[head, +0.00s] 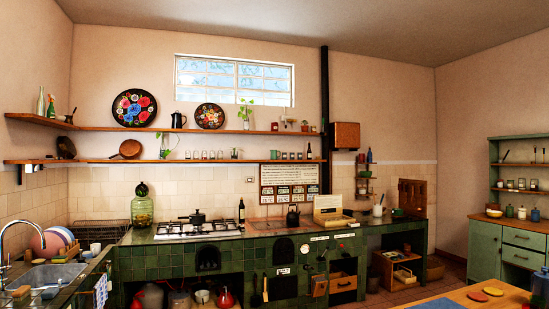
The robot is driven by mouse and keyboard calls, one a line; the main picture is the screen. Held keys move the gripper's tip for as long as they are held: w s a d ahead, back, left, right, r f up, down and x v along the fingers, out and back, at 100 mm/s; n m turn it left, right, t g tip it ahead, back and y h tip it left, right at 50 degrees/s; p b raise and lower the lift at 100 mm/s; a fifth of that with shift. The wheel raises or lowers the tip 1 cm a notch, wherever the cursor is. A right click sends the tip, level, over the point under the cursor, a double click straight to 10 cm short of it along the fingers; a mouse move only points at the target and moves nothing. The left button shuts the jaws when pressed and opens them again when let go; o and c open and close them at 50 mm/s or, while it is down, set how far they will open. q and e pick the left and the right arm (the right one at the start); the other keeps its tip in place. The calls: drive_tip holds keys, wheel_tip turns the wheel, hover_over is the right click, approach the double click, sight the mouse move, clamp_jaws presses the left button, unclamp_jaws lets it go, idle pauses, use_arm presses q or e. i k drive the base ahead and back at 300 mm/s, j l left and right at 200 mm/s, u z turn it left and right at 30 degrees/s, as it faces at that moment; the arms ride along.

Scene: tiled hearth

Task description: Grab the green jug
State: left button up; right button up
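A large green glass jug (142,209) with a dark top stands upright on the green-tiled counter (180,261), left of the stove. Neither of my grippers shows in the head view.
A white gas stove (197,229) with a dark pot (197,217) is right of the jug. A dark wire rack (103,232) and a sink (50,276) are to its left. A wooden table (480,297) with coasters is at the lower right. Shelves run above the counter.

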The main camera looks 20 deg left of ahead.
sight(273, 153)
drive_tip(key=i+j+u, duration=0.7)
drive_tip(key=i, duration=0.25)
drive_tip(key=i+j+u, duration=0.35)
drive_tip(key=i, duration=0.15)
drive_tip(key=i+u, duration=0.35)
drive_tip(key=i, duration=0.15)
drive_tip(key=i+z, duration=0.15)
drive_tip(key=i, duration=0.45)
drive_tip(key=i+z, duration=0.2)
drive_tip(key=i, duration=0.45)
drive_tip(key=i+j+z, duration=0.15)
drive_tip(key=i, duration=0.45)
drive_tip(key=i+l+z, duration=0.25)
drive_tip(key=i+z, duration=0.6)
drive_tip(key=i, duration=0.15)
drive_tip(key=i+z, duration=0.45)
drive_tip(key=i+j+z, duration=0.45)
drive_tip(key=i+l+u, duration=0.1)
drive_tip(key=i, duration=0.3)
drive_tip(key=i+l, duration=0.15)
drive_tip(key=i, duration=0.25)
drive_tip(key=i+l+u, duration=0.15)
drive_tip(key=i, duration=0.25)
